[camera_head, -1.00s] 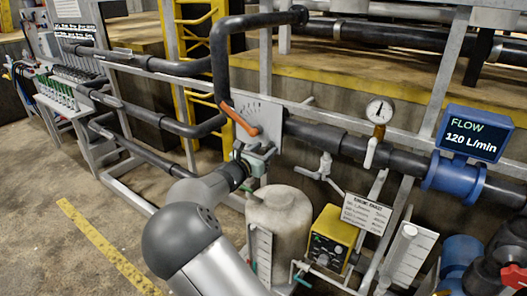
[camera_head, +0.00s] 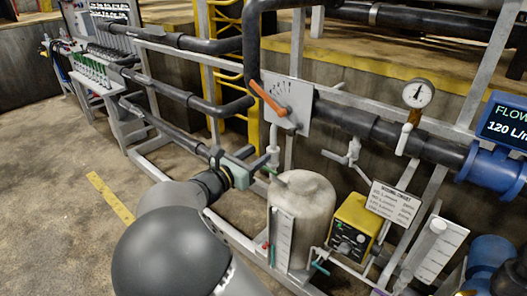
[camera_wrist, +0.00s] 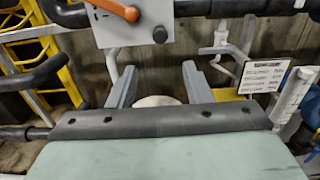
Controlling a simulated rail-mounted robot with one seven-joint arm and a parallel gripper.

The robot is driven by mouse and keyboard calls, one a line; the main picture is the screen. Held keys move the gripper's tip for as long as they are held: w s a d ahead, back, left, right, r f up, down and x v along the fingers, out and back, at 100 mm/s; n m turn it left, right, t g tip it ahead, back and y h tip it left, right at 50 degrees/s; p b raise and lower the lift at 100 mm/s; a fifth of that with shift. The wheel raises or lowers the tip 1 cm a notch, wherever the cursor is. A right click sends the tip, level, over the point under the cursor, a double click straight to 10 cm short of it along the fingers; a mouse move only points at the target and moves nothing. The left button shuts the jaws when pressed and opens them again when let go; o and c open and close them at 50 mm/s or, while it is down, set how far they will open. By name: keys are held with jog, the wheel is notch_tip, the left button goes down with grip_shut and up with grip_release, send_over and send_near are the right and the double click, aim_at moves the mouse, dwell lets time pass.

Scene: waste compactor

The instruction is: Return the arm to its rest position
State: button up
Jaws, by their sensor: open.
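My gripper (camera_head: 268,165) is in the middle of the head view, at the end of my grey arm, below and left of the orange valve lever (camera_head: 267,97). It is empty and apart from the lever and its pale panel (camera_head: 292,115). In the wrist view my gripper (camera_wrist: 158,76) shows two grey fingers spread wide with nothing between them. The orange lever (camera_wrist: 117,10) is at the top of that view, beyond the fingers. My arm is still extended toward the pipework.
A beige tank (camera_head: 305,200) stands just below and right of my gripper. A yellow dosing box (camera_head: 352,225), a pressure gauge (camera_head: 418,94) and a blue flow display (camera_head: 505,122) lie to the right. The concrete floor (camera_head: 50,215) at left is mostly clear.

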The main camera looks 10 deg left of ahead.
jog(key=shift+s+a, duration=0.1)
jog(key=shift+s, duration=0.05)
jog(key=s+d+f+m+g, duration=0.2)
jog(key=s+d+m+g, duration=0.15)
jog(key=d, duration=0.35)
jog(key=s+d+f+m+g+y, duration=0.1)
jog(key=s+d+f+m+g, duration=0.3)
jog(key=d, duration=0.3)
jog(key=s+d+f+m+g, duration=0.1)
jog(key=s+d+m+g, duration=0.1)
jog(key=d+m+g, duration=0.45)
jog(key=s+d+f+m+y, duration=0.1)
jog(key=s+m+y, duration=0.8)
jog(key=s, duration=1.3)
jog(key=d+m, duration=0.1)
jog(key=m, duration=0.4)
jog(key=shift+s+d+m+y, duration=0.15)
jog(key=shift+d+m+y, duration=0.15)
jog(key=shift+d+m, duration=0.1)
